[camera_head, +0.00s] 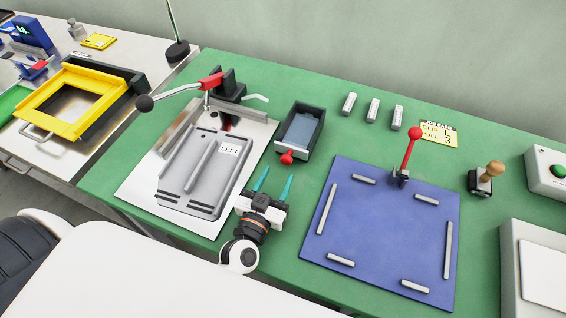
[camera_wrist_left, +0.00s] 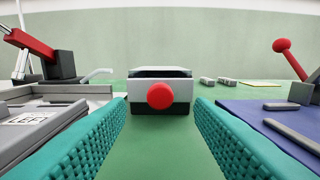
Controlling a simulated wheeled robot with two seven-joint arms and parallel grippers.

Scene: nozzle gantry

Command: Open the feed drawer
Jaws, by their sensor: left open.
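The feed drawer (camera_head: 301,131) is a dark box with a grey-blue inside and a red knob (camera_head: 287,157) on its front, standing on the green bench. In the left wrist view the light drawer front (camera_wrist_left: 180,92) faces me, with the round red knob (camera_wrist_left: 160,96) near the middle. My left gripper (camera_head: 273,182) is open and empty, its teal fingers pointing toward the knob from the near side. In the wrist view the knob lies beyond and between the two fingers, apart from them. My right gripper does not show.
A blue mat (camera_head: 380,237) with grey bars and a red-knobbed lever (camera_head: 411,150) lies to the right. Green bench shows between them.

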